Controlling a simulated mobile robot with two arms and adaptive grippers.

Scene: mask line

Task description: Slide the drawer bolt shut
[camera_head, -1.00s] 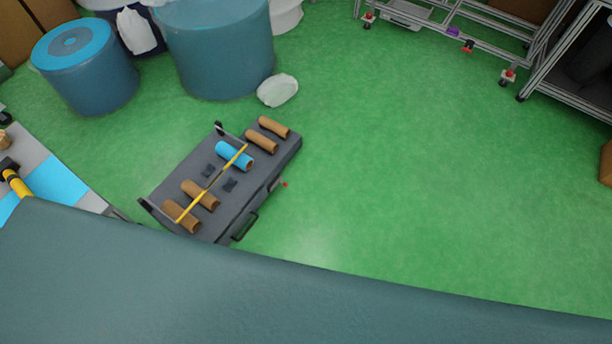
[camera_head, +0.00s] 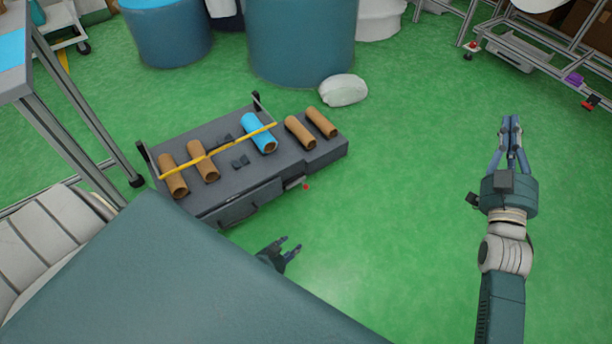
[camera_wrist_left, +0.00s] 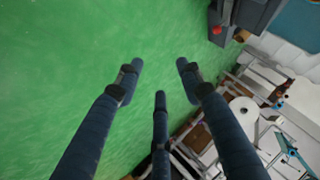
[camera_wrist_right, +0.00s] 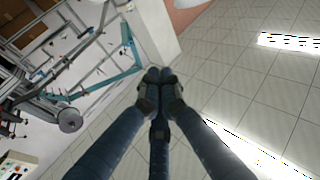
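A low grey cart (camera_head: 205,200) stands on the green floor, with a drawer (camera_head: 245,203) in its front side. A small bolt with a red knob (camera_head: 305,187) sits on the front, right of the drawer; whether it is drawn or shut is too small to tell. The red knob also shows at the top of the left wrist view (camera_wrist_left: 216,30). My left gripper (camera_head: 291,246) is open and empty, in front of the cart, below the knob in the head view and apart from it. My right gripper (camera_head: 511,120) is shut and empty, raised well to the right.
Several brown tubes (camera_head: 299,132), a blue tube (camera_head: 259,133) and a yellow bar (camera_head: 215,151) lie on the cart. Blue-grey drums (camera_head: 300,45) and a white bundle (camera_head: 343,90) are behind it. A metal-framed table (camera_head: 75,130) stands left. Green floor right of the cart is clear.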

